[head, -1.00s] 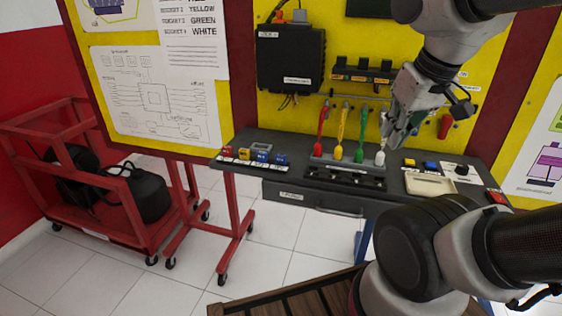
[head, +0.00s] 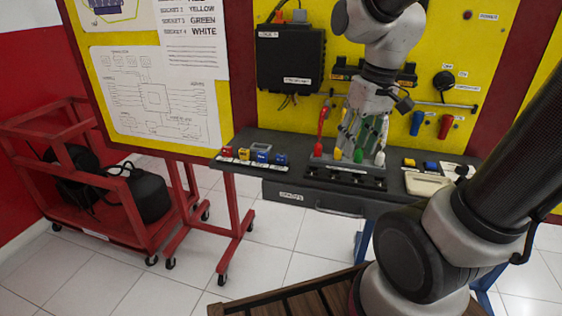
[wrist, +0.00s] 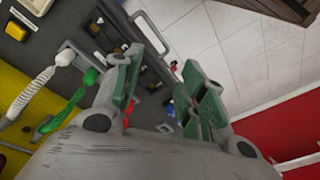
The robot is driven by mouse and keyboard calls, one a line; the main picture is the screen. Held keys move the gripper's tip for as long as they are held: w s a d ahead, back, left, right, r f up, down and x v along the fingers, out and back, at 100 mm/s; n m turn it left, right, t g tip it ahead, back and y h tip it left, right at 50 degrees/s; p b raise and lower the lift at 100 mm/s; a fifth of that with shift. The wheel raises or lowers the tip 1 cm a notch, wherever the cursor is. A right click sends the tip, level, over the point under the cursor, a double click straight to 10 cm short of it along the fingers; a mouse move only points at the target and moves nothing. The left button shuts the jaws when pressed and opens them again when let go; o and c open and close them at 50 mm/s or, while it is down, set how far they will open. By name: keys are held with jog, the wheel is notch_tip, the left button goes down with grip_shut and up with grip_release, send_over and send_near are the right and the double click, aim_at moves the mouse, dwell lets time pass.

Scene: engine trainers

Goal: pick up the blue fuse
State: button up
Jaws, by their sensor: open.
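The blue fuse (head: 281,159) sits at the right end of a row of small fuses on the left part of the grey bench. In the wrist view a small blue patch (wrist: 170,110) shows between the fingers, partly hidden; it is too small to name surely. My gripper (head: 362,138) is over the bench to the right of the fuse row, in front of the cable plugs and apart from the blue fuse. In the wrist view its green-padded fingers (wrist: 163,72) are spread, with nothing held between them.
Red (head: 227,152), yellow (head: 243,154) and grey-blue (head: 261,149) pieces stand left of the blue fuse. A plug rack (head: 345,179) with coloured cables is close to my gripper. A beige tray (head: 425,184) lies at right. A black box (head: 291,58) hangs behind.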

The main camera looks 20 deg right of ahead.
jog(key=w+a+f+n+y, duration=0.1)
jog(key=w+a+f+n, duration=0.2)
jog(key=w, duration=0.3)
jog(key=w+a+f+n+y, duration=0.1)
jog(key=w+a+f+n, duration=0.2)
jog(key=w, duration=0.4)
jog(key=n+t, duration=0.1)
jog(key=n, duration=0.3)
send_near(282, 155)
jog(key=f, duration=0.2)
jog(key=shift+n+y, duration=0.3)
jog(key=shift+y, duration=0.1)
jog(key=x, duration=0.7)
jog(key=shift+w+a+f, duration=0.1)
jog(key=shift+w+f, duration=0.05)
jog(key=shift+c, duration=0.2)
jog(key=c, duration=0.8)
